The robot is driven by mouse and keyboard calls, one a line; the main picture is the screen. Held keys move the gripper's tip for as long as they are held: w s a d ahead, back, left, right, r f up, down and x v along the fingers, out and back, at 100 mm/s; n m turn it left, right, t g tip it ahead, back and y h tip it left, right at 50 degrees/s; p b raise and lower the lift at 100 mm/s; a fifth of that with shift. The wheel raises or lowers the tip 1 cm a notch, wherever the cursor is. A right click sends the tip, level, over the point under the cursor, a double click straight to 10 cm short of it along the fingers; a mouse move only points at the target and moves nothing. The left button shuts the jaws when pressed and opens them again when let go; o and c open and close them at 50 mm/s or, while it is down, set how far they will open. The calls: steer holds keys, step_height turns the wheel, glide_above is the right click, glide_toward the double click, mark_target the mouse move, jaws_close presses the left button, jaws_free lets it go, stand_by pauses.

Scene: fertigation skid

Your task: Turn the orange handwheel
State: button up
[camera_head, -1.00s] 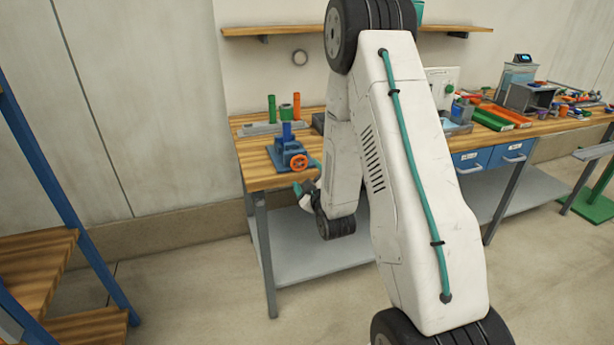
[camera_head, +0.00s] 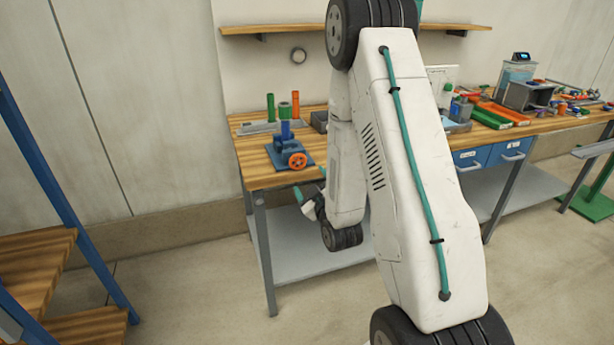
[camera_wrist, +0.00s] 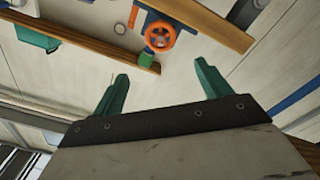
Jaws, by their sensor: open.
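The orange handwheel (camera_head: 297,160) is a small spoked wheel on the front of a blue valve stand (camera_head: 284,155) near the left end of the wooden bench. In the wrist view the handwheel (camera_wrist: 158,35) is ahead, at upper middle, beyond my fingertips, and looks upside down. My gripper (camera_wrist: 162,72) is open and empty, its two teal fingers spread wide and apart from the wheel. In the head view my gripper (camera_head: 310,183) is just below and right of the wheel at the bench's front edge, partly hidden by my arm.
Behind the stand is a grey rack (camera_head: 258,127) with green and orange cylinders. A wall shelf (camera_head: 280,31) runs above. The bench's right side is crowded, with blue drawers (camera_head: 490,157) below. A blue-framed wooden shelf (camera_head: 50,262) stands at left. Floor before the bench is open.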

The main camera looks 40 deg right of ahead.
mark_target(298, 162)
steer(key=w+d+m, duration=0.1)
steer(key=w+m, duration=0.2)
steer(key=w, duration=0.1)
steer(key=w+d+m, duration=0.1)
steer(key=w+m, duration=0.2)
steer(key=w+d+m, duration=0.1)
steer(key=w+m, duration=0.2)
steer(key=w, duration=0.1)
steer(key=shift+w+d+f, duration=0.25)
steer(key=shift+w+d, duration=0.05)
steer(key=shift+d, duration=0.05)
